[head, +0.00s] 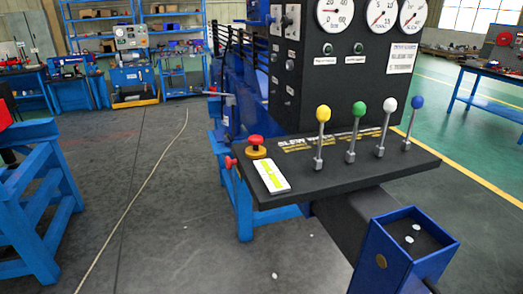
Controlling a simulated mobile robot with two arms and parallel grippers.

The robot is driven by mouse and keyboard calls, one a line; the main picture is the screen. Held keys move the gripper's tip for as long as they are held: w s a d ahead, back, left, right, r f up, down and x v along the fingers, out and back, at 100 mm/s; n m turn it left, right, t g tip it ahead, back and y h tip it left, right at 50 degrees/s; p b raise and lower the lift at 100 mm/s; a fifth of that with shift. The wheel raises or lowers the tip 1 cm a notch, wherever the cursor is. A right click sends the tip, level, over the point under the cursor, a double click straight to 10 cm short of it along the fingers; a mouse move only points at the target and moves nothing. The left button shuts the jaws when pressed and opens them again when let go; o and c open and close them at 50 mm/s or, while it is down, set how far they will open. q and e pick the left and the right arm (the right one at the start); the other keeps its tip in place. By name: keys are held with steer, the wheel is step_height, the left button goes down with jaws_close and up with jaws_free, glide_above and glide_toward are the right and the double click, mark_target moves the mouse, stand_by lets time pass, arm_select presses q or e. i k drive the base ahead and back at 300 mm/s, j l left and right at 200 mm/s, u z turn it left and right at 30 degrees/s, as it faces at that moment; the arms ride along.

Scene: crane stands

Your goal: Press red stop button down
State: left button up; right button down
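The red stop button (255,142) stands on an orange-yellow base at the left end of the dark control panel (340,165). Its red cap is raised above the base. A second small red knob (231,162) sticks out from the panel's left side edge. Neither of my grippers shows in the head view, and nothing touches the button.
Levers with yellow (323,113), green (360,107), white (390,104) and blue (417,102) knobs rise right of the button. A gauge cabinet (310,75) stands behind. A blue open box (405,245) is in front.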

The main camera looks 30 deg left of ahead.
mark_target(255, 139)
steer(key=i+j, duration=0.65)
steer(key=j, duration=0.15)
steer(key=i+z, duration=0.05)
